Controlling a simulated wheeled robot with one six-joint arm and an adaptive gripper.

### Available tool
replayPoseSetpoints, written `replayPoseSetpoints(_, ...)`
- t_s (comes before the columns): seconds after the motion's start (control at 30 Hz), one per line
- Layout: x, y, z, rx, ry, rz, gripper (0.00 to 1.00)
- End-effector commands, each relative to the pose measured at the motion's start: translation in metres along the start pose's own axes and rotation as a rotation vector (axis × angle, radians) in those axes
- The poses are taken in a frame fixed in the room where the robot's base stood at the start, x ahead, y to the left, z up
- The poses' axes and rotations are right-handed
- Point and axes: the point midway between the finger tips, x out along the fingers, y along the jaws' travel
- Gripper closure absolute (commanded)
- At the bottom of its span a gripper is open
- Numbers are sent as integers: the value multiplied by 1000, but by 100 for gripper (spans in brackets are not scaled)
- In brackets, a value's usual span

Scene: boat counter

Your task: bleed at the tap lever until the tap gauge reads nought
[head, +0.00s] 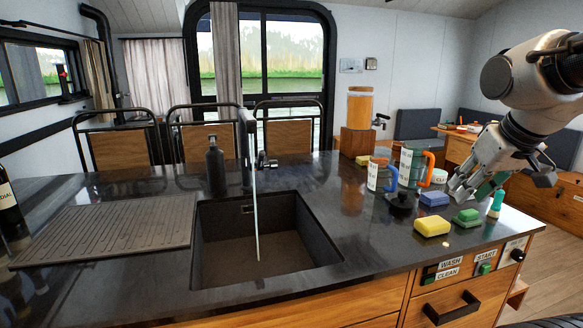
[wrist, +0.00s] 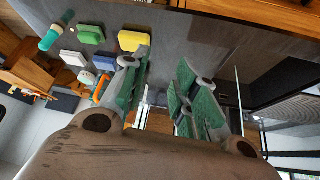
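The black sink tap (head: 247,135) stands behind the sink. A thin stream of water (head: 256,215) falls from it into the sink. A short dark lever (head: 264,161) shows at the tap's right side. I cannot make out a tap gauge or any reading in either view. My gripper (head: 470,192) is over the right end of the counter, well away from the tap. In the wrist view my gripper (wrist: 163,80) has its green-padded fingers spread, with nothing held between them. The thin stream also shows at the right of the wrist view (wrist: 238,88).
Near my gripper lie a yellow sponge (head: 432,227), a blue sponge (head: 434,198), a green sponge (head: 466,217) and a teal bottle (head: 496,204). Jugs (head: 412,165) and an orange dispenser (head: 359,108) stand behind. A dark bottle (head: 215,167) stands left of the tap.

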Motion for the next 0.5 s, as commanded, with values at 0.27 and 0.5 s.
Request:
replayPoseSetpoints(0.27,-29,9,95,85,-165,20,71)
replayPoseSetpoints(0.5,-30,9,100,88,-175,20,71)
